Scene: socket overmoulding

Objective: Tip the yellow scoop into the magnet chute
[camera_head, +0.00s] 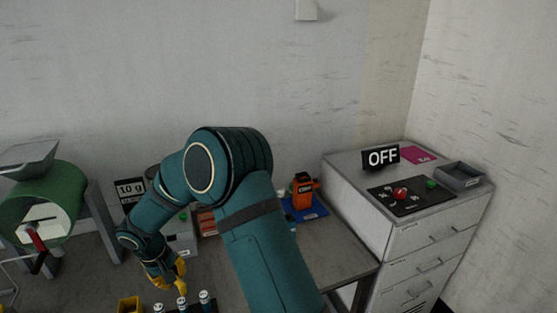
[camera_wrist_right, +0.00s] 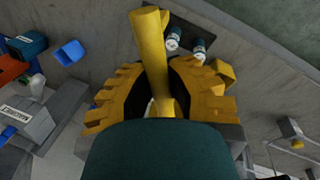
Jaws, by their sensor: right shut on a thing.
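My right gripper (camera_head: 170,275) is low over the bench at the lower left of the head view. In the right wrist view my right gripper (camera_wrist_right: 165,98) has its toothed yellow fingers closed around a long yellow piece, apparently the handle of the yellow scoop (camera_wrist_right: 149,45). The scoop's bowl cannot be made out, and the scoop cannot be told apart from the fingers in the head view. A green drum (camera_head: 55,190) with a grey hopper (camera_head: 28,157) stands at the far left; I cannot tell whether this is the magnet chute. My left gripper is out of view.
Small bottles (camera_head: 205,299) and a yellow box (camera_head: 130,305) sit at the head view's bottom edge, near my right gripper. A display with digits (camera_head: 130,190) stands behind my arm. An orange device (camera_head: 304,190) is farther right. A drawer cabinet (camera_head: 430,235) carries an OFF sign (camera_head: 381,157).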

